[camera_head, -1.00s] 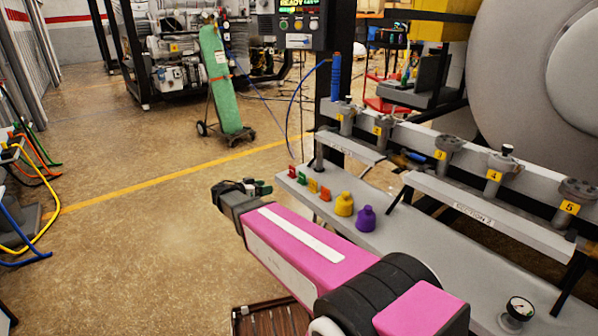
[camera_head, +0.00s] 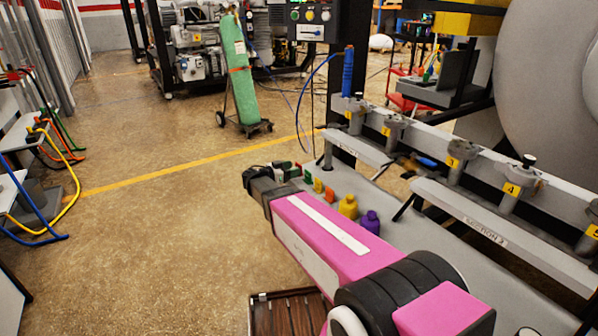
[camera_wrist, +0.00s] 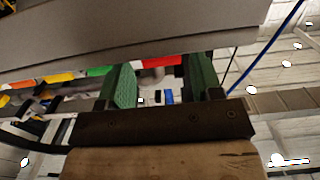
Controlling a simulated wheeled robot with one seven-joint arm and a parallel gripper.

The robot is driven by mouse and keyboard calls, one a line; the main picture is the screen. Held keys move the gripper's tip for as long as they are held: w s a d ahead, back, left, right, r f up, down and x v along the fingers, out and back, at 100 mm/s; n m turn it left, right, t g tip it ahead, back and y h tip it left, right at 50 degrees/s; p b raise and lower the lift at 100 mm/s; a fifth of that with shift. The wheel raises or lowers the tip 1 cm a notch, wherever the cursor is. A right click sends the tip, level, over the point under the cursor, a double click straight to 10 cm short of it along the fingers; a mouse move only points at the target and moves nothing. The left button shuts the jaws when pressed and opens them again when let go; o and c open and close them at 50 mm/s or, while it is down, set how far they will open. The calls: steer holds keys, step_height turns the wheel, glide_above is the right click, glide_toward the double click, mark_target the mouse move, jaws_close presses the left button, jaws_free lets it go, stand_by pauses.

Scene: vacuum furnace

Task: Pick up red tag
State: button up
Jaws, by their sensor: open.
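The red tag (camera_wrist: 162,61) shows in the wrist view as a red strip at the edge of a grey surface, in the gap between my fingers. In the head view my gripper covers it or it is too small to make out. My gripper (camera_head: 290,168) is open, with green finger pads, at the far left end of the row of tags. It also shows in the wrist view (camera_wrist: 160,85), one finger on each side of the red strip. I cannot tell whether either finger touches the tag.
A green tag (camera_head: 308,174), a yellow-orange tag (camera_head: 318,186) and an orange tag (camera_head: 329,195) stand along the grey bench (camera_head: 382,185). Yellow (camera_head: 348,206) and purple (camera_head: 370,221) bottle-like pieces follow. A rail with numbered valves (camera_head: 455,150) stands behind. Open floor lies left.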

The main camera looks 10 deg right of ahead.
steer(key=shift+x, duration=2.7)
steer(key=shift+c, duration=0.3)
steer(key=c, duration=0.6)
